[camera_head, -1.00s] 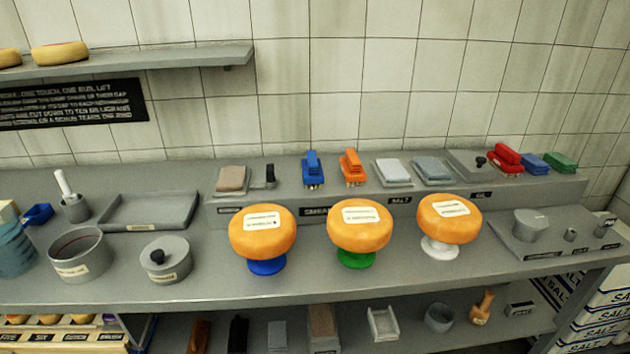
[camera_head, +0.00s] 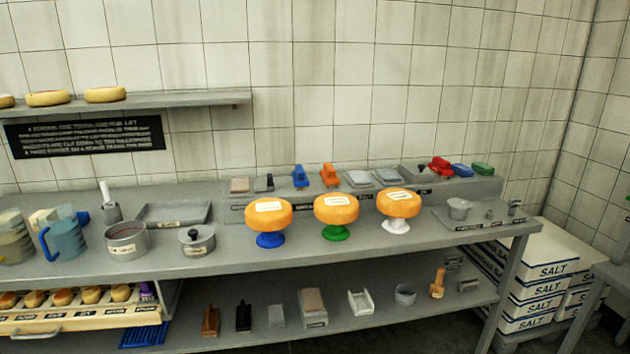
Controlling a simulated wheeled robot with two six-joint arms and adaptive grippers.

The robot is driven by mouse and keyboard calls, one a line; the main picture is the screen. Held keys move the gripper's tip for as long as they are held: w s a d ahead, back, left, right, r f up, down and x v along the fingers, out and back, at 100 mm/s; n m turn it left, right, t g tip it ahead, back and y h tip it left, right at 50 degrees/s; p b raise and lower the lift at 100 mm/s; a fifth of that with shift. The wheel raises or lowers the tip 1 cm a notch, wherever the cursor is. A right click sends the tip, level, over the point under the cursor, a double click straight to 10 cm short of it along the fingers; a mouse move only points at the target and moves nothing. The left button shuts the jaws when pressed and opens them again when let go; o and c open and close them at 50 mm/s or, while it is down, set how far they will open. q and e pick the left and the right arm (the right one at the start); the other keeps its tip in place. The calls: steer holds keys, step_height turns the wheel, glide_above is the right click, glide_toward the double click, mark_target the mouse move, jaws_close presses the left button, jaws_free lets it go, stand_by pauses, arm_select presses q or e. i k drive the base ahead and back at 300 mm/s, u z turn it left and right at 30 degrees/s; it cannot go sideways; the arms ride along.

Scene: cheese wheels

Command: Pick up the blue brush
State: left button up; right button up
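A blue brush (camera_head: 300,177) with pale bristles stands on the raised grey ledge at the back of the counter. An orange brush (camera_head: 328,176) stands just to its right, apart from it. Another blue item (camera_head: 461,170) lies further right on the ledge, between a red one (camera_head: 440,165) and a green one (camera_head: 482,168); it is too small to tell what it is. Neither of my grippers is in view.
Cheese wheels sit on a blue stand (camera_head: 270,240), a green stand (camera_head: 335,233) and a white stand (camera_head: 396,226) in front of the ledge. Pots and jugs stand on the counter's left. Salt boxes (camera_head: 540,262) are stacked at the right.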

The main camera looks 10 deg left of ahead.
mark_target(301, 180)
steer(key=z, duration=0.65)
steer(key=i, duration=0.6)
steer(key=z, duration=0.55)
steer(key=i, duration=0.7)
steer(key=u, duration=0.4)
